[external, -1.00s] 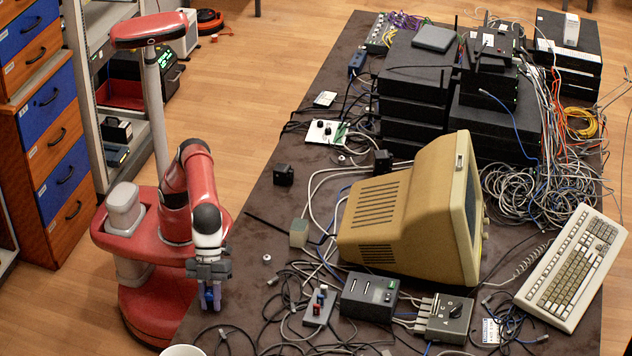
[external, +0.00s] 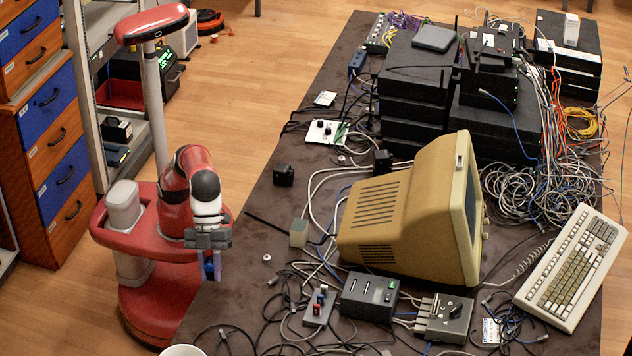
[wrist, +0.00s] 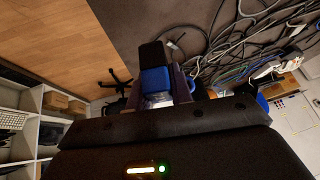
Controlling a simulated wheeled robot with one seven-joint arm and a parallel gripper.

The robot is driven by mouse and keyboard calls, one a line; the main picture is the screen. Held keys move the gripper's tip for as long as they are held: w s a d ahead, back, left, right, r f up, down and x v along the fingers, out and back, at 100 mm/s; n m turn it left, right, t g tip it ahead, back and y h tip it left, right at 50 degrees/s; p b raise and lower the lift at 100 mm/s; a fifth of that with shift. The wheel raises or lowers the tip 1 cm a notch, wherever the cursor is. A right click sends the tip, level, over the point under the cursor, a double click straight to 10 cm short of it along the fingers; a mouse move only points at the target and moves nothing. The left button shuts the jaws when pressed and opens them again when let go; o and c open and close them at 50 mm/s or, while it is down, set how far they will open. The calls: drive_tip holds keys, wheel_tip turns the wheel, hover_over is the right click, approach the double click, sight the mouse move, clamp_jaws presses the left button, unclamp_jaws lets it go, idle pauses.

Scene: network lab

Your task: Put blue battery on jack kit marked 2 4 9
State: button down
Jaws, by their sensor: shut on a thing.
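A battery with a blue band and a black end (wrist: 155,78) is between the fingers of my gripper (wrist: 163,97) in the wrist view. My gripper (external: 211,268) is shut on it and holds it beside the near left edge of the dark table. In the external view only a small bit of blue shows at the fingers. A small grey block with red and blue jacks (external: 318,309) stands on the table to the right of my gripper, clearly apart from it. I cannot read the marking 2 4 9 on anything, so I cannot tell which thing is the jack kit.
A beige monitor (external: 395,220), a black slotted box (external: 369,297) and a dark switch box (external: 444,318) stand right of the jack block. Loose cables lie around them.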

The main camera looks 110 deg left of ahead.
drive_tip(key=w+a+r+n+t+y+b, duration=0.1)
drive_tip(key=w+a+n+t+y, duration=0.15)
drive_tip(key=w+a+n, duration=0.85)
wheel_tip(320, 180, up, 2)
drive_tip(key=n+t+y+b, duration=0.2)
drive_tip(key=n+y, duration=0.2)
drive_tip(key=n, duration=0.2)
hover_over(303, 225)
wheel_tip(303, 225, down, 2)
drive_tip(key=shift+f+g+h+b, duration=0.25)
drive_tip(key=shift+b, duration=0.5)
drive_tip(key=shift+f+b, duration=0.75)
drive_tip(key=shift+f, duration=1.3)
drive_tip(key=shift+f, duration=0.2)
drive_tip(key=c, duration=1.3)
unclamp_jaws()
drive_tip(key=shift+o, duration=0.2)
drive_tip(key=shift+r, duration=0.15)
